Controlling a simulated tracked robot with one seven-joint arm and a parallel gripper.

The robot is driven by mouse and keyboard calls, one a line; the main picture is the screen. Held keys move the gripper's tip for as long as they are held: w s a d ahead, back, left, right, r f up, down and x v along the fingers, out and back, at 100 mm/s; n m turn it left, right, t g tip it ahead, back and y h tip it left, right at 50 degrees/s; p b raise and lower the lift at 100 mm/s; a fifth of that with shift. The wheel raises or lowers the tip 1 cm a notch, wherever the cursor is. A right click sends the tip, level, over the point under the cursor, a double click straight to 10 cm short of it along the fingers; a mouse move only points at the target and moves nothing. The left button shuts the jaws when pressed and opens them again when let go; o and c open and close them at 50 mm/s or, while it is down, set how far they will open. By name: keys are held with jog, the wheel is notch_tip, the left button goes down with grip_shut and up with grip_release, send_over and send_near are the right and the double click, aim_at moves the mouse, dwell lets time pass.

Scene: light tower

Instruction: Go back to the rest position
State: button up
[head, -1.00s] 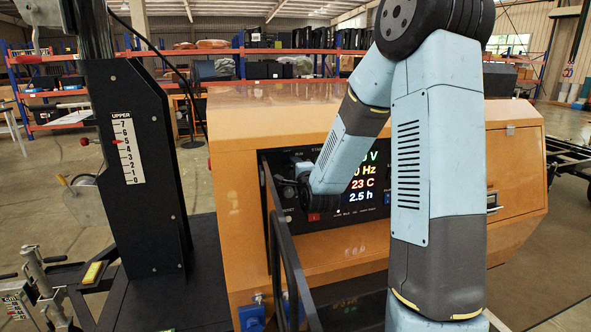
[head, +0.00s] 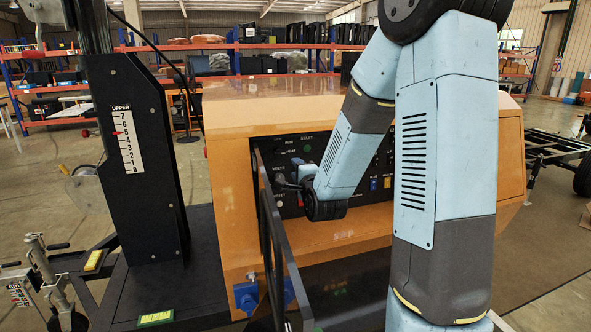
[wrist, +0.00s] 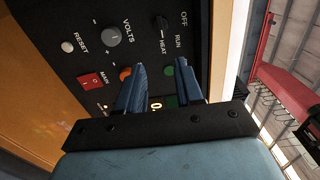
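My gripper (wrist: 158,82) is open and empty in the wrist view, its two blue-grey fingers apart in front of the black control panel (wrist: 75,20). The red main switch (wrist: 91,80), the volts knob (wrist: 111,36), an orange button (wrist: 125,72) and the off-heat-run knob (wrist: 161,24) show around the fingers. A lit digit shows between them. In the head view the gripper is beside the panel's left part (head: 289,155), largely hidden by my wrist. My forearm covers the panel's middle. Contact with the panel cannot be told.
The panel's black-framed door (head: 273,245) stands open, close to my wrist. The orange generator housing (head: 228,150) surrounds the panel. A black mast post (head: 140,170) with a scale stands left. Shelves (head: 215,75) are far behind. Floor is free at the right (head: 545,240).

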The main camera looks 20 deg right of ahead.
jog(key=shift+s, duration=0.35)
jog(key=s+r+n+g, duration=0.3)
jog(key=s+n, duration=0.3)
jog(key=s, duration=0.5)
jog(key=s+r+n+g, duration=0.3)
jog(key=s+n+g, duration=0.2)
jog(key=s, duration=0.6)
jog(key=s+r+n+g, duration=0.3)
jog(key=s+n, duration=0.4)
jog(key=s, duration=0.5)
jog(key=shift+a+g, duration=0.2)
jog(key=shift+g, duration=0.5)
dwell(0.4)
